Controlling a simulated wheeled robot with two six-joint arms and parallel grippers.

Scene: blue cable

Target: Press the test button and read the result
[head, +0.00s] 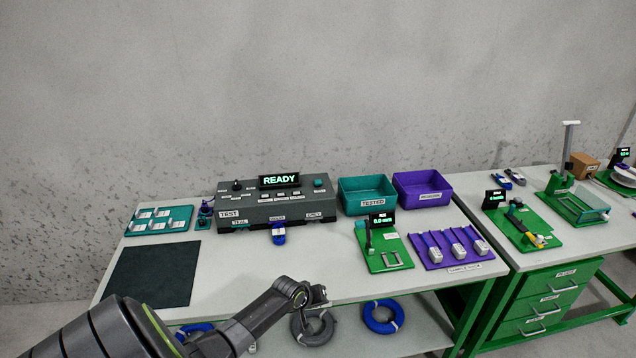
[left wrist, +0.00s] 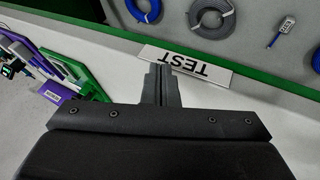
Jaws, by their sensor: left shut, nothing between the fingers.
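The grey tester box (head: 265,208) stands at the back of the table, with a TEST label on its front left. Its display (head: 279,181) reads READY in green. A teal round button or knob (head: 318,183) sits at its top right and a black knob (head: 237,186) at its top left; I cannot read which is the test button. A blue plug (head: 279,234) sits at the middle of its front. My left gripper (head: 317,294) is near the table's front edge, well short of the box. In the left wrist view its fingers (left wrist: 160,72) are shut and empty.
A dark mat (head: 150,274) lies at the left, with a teal board (head: 158,220) behind it. A teal bin (head: 367,193), a violet bin (head: 423,188), a green gauge stand (head: 383,247) and a violet rack (head: 452,249) fill the right. Cable coils (head: 381,317) lie below.

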